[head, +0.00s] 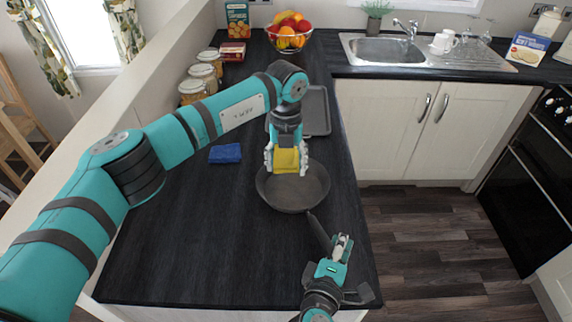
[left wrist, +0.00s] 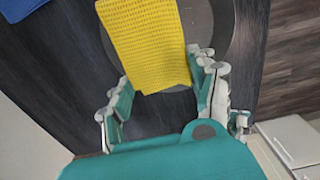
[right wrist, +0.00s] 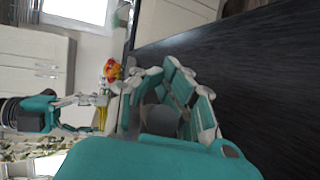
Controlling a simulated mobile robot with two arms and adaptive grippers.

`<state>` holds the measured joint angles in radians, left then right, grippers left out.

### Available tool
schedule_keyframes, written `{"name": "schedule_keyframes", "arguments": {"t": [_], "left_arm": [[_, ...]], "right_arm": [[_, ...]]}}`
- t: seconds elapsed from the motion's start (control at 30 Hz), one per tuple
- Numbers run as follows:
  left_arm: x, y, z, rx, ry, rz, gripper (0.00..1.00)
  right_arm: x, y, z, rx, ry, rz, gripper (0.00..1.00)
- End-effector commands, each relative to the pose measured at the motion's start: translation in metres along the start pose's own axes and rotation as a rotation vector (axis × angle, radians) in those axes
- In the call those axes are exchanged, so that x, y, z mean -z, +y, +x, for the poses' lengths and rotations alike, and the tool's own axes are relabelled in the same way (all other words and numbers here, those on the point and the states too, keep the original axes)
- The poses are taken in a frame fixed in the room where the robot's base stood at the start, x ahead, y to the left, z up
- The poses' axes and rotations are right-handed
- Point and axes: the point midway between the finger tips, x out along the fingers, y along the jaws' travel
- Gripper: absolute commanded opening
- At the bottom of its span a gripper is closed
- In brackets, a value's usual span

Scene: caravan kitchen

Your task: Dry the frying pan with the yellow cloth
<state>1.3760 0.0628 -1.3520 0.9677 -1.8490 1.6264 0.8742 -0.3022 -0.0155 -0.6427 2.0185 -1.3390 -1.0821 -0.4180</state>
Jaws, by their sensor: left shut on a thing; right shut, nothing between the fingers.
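The dark frying pan (head: 293,196) lies on the black worktop, its handle (head: 318,232) pointing to the near right. My left gripper (head: 287,168) is shut on the yellow cloth (head: 286,158), over the far part of the pan. In the left wrist view the cloth (left wrist: 148,42) hangs from the fingers and hides much of the pan (left wrist: 225,25). I cannot tell whether the cloth touches the pan. My right gripper (head: 341,247) is shut and empty, close beside the handle's end. The cloth also shows in the right wrist view (right wrist: 102,118).
A blue cloth (head: 225,153) lies left of the pan. A dark tray (head: 317,112) lies behind my left gripper. Jars (head: 206,72) and a fruit bowl (head: 289,36) stand further back. The worktop (head: 200,235) is clear at the near left.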

Motion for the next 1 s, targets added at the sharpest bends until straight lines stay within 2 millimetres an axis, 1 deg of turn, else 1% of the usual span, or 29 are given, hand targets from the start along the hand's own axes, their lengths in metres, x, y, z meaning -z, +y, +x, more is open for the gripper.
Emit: {"name": "schedule_keyframes", "arguments": {"t": [0.03, 0.1, 0.43, 0.57, 0.77, 0.87, 1.0], "left_arm": [[-0.001, 0.0, -0.007, 0.001, -0.003, 0.0, 0.29], [-0.001, 0.0, -0.014, 0.001, -0.002, 0.0, 0.29], [0.0, 0.0, -0.045, 0.0, -0.001, -0.001, 0.29], [0.0, 0.0, -0.05, 0.0, -0.001, -0.001, 0.29], [0.0, 0.0, -0.051, 0.0, 0.0, 0.0, 0.29], [0.0, 0.0, -0.05, 0.0, 0.0, 0.0, 0.29], [0.0, 0.0, -0.05, 0.0, 0.0, 0.0, 0.29]], "right_arm": [[0.0, 0.001, 0.0, -0.001, 0.0, 0.001, 0.0], [0.0, 0.001, 0.0, -0.001, 0.0, 0.001, 0.0], [0.0, 0.001, 0.0, -0.001, 0.0, 0.001, 0.0], [0.0, 0.001, 0.0, -0.001, 0.0, 0.001, 0.0], [0.0, 0.001, 0.0, -0.001, 0.0, 0.001, 0.0], [0.0, 0.001, 0.0, -0.001, 0.0, 0.001, 0.1], [0.0, 0.001, 0.0, -0.001, 0.0, 0.001, 0.29]]}}
